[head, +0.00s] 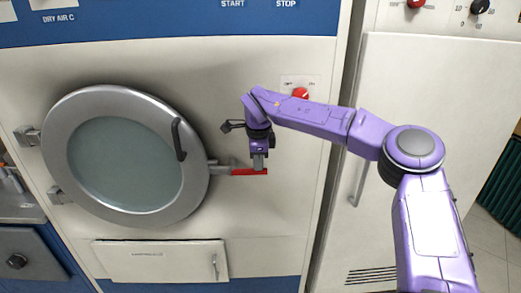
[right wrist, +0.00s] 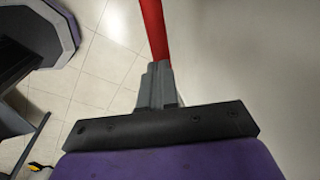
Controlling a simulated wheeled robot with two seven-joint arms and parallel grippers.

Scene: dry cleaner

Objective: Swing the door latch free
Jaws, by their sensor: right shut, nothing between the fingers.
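The door latch (head: 243,172) is a red-ended lever at the right side of the round machine door (head: 125,155). It lies about level and points right from its grey mount. My right gripper (head: 259,163) hangs down at the red end, its shut fingertips at or very near the lever. In the right wrist view the red latch bar (right wrist: 153,28) runs away from the shut grey fingers (right wrist: 159,70). Nothing is held between them; I cannot tell whether they touch the bar. The door looks closed. My left gripper is not in view.
A curved dark handle (head: 179,140) sits on the door's rim. A red knob (head: 300,93) is on the panel behind my right arm. A small hatch (head: 160,261) is below the door. A white cabinet (head: 430,90) stands at the right, with a long handle (head: 360,180).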

